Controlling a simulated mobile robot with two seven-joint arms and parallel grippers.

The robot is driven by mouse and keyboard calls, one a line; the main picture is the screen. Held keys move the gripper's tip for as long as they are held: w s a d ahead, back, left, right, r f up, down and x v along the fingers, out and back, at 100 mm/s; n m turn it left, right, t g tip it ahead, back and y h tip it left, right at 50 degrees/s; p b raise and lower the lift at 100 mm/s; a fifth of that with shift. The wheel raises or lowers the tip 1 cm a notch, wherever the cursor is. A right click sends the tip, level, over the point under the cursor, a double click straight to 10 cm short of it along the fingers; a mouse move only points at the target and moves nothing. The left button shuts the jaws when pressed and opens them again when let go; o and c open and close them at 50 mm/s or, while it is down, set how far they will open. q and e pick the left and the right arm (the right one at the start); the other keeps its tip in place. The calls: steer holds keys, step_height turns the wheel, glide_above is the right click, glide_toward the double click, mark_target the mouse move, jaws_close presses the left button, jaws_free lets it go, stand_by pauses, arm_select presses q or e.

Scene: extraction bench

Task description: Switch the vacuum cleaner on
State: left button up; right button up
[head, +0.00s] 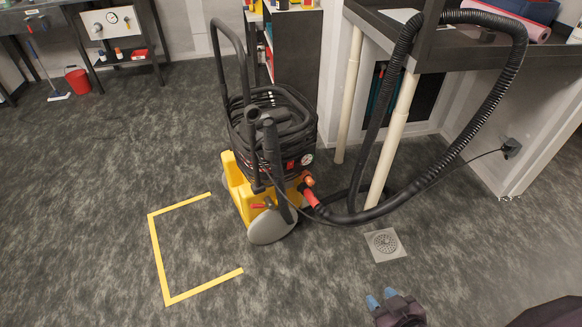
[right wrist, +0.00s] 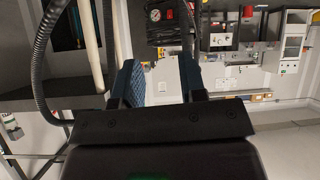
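The vacuum cleaner (head: 270,155) stands on the floor in the middle of the head view, with a black upper body, yellow base and tall black handle. A red switch (head: 291,165) and a round white gauge (head: 307,158) sit on its front. In the right wrist view the red switch (right wrist: 169,14) and gauge (right wrist: 155,15) show near the top edge. My right gripper (head: 380,298) is at the bottom of the head view, apart from the cleaner. Its fingers (right wrist: 157,78) are open with nothing held between them. My left gripper is out of view.
A black hose (head: 480,130) loops from the cleaner up over the bench (head: 455,57) at right. A cord runs to a wall socket (head: 511,148). A floor drain (head: 385,243) and yellow tape (head: 160,255) mark the floor. The floor between gripper and cleaner looks mostly clear.

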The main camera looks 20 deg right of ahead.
steer(key=shift+w+r, duration=0.1)
steer(key=shift+w, duration=0.05)
jaws_close()
steer(key=shift+s+f, duration=0.2)
steer(key=shift+s, duration=0.2)
steer(key=shift+w+r, duration=0.15)
steer(key=shift+w, duration=0.25)
stand_by(0.5)
